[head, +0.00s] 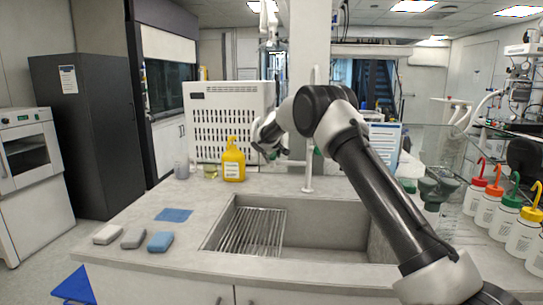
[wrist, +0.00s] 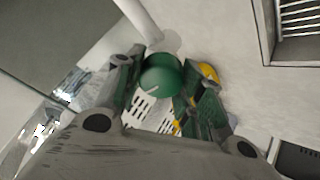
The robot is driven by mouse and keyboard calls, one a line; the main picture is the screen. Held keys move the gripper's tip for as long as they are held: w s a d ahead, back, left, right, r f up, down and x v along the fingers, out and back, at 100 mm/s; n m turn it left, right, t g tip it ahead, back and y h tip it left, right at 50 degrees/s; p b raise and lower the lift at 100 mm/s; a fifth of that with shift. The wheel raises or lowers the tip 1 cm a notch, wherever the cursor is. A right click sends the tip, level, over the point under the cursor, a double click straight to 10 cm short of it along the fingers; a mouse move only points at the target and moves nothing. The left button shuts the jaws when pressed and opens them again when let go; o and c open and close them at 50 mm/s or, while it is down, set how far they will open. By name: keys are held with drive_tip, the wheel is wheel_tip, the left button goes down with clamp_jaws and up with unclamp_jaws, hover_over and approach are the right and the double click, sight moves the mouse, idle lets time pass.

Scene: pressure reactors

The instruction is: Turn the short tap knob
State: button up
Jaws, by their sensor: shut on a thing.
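The tap (head: 309,165) is a thin white post rising behind the sink. In the wrist view a green round knob (wrist: 160,74) with a pale line on its face sits in front of the white tap pipe (wrist: 140,20). My gripper (wrist: 165,88) is shut on this knob, one finger on each side of it. In the head view my gripper (head: 271,152) is left of the tap post, above the counter behind the sink. The held knob is mostly hidden there by the fingers.
The sink (head: 330,225) with a wire rack (head: 250,232) lies in front. A yellow bottle (head: 233,160) stands on the counter left of my gripper. A white perforated box (head: 205,125) is behind. Several wash bottles (head: 505,215) stand at the right.

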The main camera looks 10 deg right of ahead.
drive_tip(key=n+y, duration=0.1)
drive_tip(key=n, duration=0.5)
drive_tip(key=shift+g, duration=0.4)
drive_tip(key=n+g, duration=0.1)
drive_tip(key=n, duration=0.3)
drive_tip(key=shift+s+f+n+y, duration=0.1)
drive_tip(key=shift+f+n+y, duration=0.05)
drive_tip(key=shift+n+y, duration=0.2)
drive_tip(key=shift+n, duration=0.25)
drive_tip(key=o, duration=1)
drive_tip(key=v, duration=1.2)
drive_tip(key=shift+a, duration=0.1)
